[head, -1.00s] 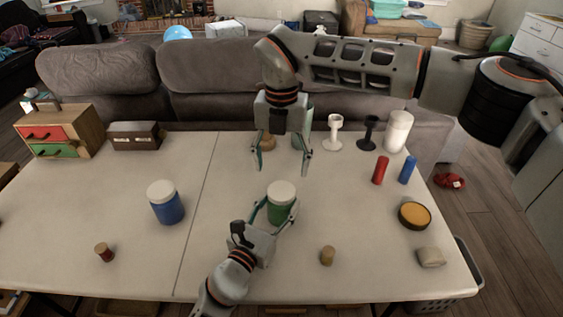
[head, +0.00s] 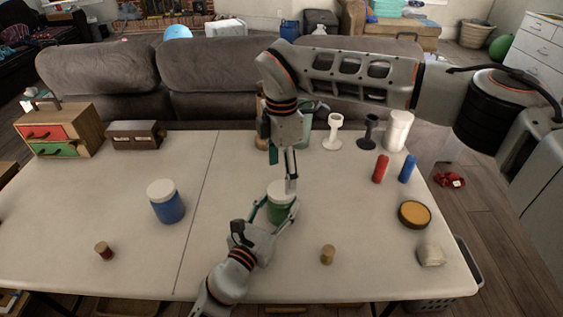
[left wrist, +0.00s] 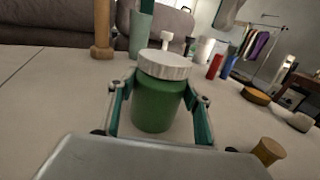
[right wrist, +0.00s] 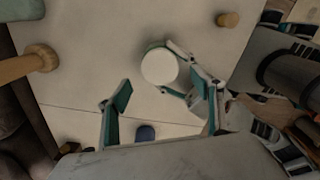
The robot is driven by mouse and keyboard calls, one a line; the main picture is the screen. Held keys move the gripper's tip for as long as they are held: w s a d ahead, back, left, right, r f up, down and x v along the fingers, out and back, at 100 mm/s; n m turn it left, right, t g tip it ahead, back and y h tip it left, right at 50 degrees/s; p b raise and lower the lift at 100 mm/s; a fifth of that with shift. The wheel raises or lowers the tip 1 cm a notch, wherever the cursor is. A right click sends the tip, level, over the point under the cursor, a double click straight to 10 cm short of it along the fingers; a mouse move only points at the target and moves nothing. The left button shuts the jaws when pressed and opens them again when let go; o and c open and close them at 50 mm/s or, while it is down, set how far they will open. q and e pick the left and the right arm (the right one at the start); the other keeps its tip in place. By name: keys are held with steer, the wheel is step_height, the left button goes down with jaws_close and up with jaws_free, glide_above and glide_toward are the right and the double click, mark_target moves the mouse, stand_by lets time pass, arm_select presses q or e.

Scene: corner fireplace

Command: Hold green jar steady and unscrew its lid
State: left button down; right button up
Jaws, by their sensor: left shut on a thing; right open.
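The green jar (head: 277,214) stands upright on the table with its white lid (head: 277,188) on. In the left wrist view the green jar (left wrist: 156,107) sits between the fingers of my left gripper (left wrist: 158,100), which is shut on its body from both sides. The ribbed white lid (left wrist: 164,65) is above those fingers and clear of them. My right gripper (head: 285,185) is open and points down above the jar, near the lid. In the right wrist view the lid (right wrist: 160,67) shows beyond the open, empty fingers, apart from them.
A blue jar (head: 167,207) with a white lid stands to the left. A small cork-like piece (head: 328,255) and a yellow-topped round dish (head: 414,214) are to the right. Candle holders and red and blue cylinders stand at the back right. The table's front left is mostly clear.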

mark_target(281, 189)
steer(key=shift+f, duration=2.75)
steer(key=c, duration=1.2)
steer(key=shift+o, duration=0.2)
